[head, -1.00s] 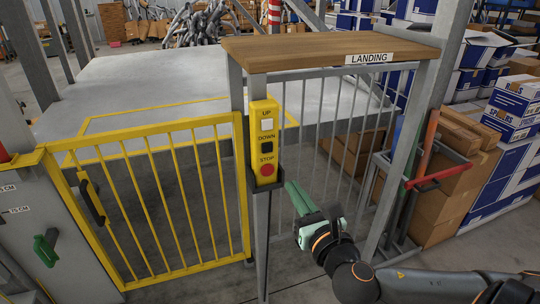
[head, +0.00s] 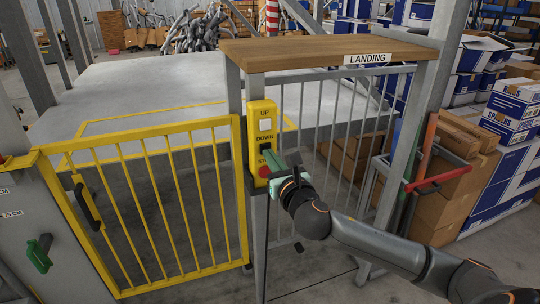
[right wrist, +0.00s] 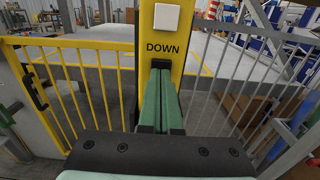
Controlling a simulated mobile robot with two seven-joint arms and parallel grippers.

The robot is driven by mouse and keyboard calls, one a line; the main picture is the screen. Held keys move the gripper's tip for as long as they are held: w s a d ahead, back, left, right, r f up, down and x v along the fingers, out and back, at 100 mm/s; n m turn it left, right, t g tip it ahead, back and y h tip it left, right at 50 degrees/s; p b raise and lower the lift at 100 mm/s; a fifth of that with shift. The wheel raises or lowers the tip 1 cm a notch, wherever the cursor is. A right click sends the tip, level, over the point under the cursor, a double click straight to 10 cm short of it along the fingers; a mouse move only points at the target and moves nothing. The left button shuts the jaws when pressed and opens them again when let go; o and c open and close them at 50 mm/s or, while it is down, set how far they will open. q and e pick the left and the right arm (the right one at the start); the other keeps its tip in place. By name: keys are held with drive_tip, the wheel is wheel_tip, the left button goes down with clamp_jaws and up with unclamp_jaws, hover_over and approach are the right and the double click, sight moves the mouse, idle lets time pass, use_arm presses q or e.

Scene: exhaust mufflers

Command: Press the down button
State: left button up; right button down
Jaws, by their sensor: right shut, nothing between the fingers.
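The yellow control box (head: 256,114) hangs on the grey post of the landing frame, with UP, DOWN and STOP labels. The white UP button (head: 265,125) is clear to see, and it also shows in the right wrist view (right wrist: 166,17). The black DOWN button is mostly hidden behind my right gripper (head: 268,155); the DOWN label shows above the fingertips in the right wrist view. My right gripper (right wrist: 161,72) is shut and empty, its green fingertips at the box just under that label. I cannot tell whether they touch the button. The red STOP button (head: 264,172) is partly covered. My left gripper is not in view.
The yellow gate (head: 155,205) stands shut left of the box. The wooden landing top (head: 310,50) juts out above it. Grey bars (head: 340,110) and a red-handled cart (head: 440,182) are to the right, with stacked boxes (head: 505,125) behind.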

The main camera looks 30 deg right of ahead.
drive_tip(key=shift+w+d, duration=0.1)
drive_tip(key=shift+w, duration=0.3)
